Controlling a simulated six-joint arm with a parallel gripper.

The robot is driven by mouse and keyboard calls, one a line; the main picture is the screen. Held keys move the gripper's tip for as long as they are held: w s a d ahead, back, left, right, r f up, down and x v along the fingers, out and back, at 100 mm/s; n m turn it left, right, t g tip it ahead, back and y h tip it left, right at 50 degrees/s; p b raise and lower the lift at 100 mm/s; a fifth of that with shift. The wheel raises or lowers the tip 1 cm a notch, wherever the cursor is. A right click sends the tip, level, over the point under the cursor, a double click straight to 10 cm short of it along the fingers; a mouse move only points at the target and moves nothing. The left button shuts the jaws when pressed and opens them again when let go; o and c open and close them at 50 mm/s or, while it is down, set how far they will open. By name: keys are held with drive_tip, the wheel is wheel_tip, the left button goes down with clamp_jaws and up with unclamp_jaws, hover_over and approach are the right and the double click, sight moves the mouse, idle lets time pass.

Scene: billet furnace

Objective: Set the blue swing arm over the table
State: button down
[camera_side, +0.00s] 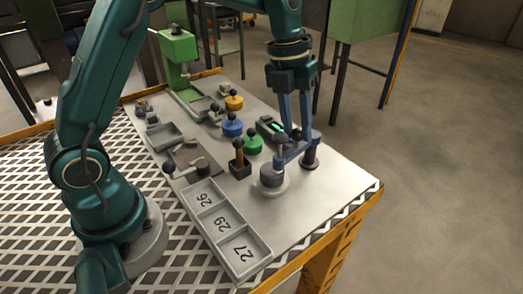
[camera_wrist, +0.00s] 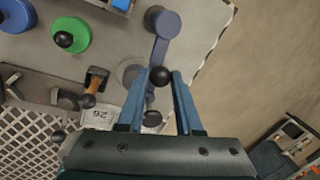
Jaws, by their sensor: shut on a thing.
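The blue swing arm (camera_side: 295,151) reaches left from its dark post (camera_side: 310,156) near the board's right edge. In the wrist view the blue arm (camera_wrist: 160,48) runs down to a black ball knob (camera_wrist: 160,76) between my fingertips. My gripper (camera_side: 294,136) is shut on this knob; it also shows in the wrist view (camera_wrist: 159,77). A round grey table (camera_side: 271,179) on a pale base stands by the arm's free end. In the wrist view the table (camera_wrist: 131,73) is partly hidden by the arm and a finger. Exact overlap is hard to tell.
Yellow (camera_side: 234,103), blue (camera_side: 232,127) and green (camera_side: 252,146) knobbed discs stand to the left. A brown-handled tool (camera_side: 239,157) stands in a dark block near the table. A numbered tray (camera_side: 247,256) lies in front. The board's right corner is clear.

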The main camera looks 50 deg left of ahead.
drive_tip(key=shift+m, duration=0.3)
drive_tip(key=shift+r, duration=0.1)
drive_tip(key=c, duration=0.6)
unclamp_jaws()
drive_tip(key=shift+a, duration=0.1)
drive_tip(key=shift+s+a+r, duration=0.1)
drive_tip(key=shift+a+r, duration=0.15)
drive_tip(key=shift+r, duration=1)
drive_tip(key=shift+s+a+r, duration=0.1)
drive_tip(key=shift+a+r, duration=0.1)
drive_tip(key=shift+r, duration=1.05)
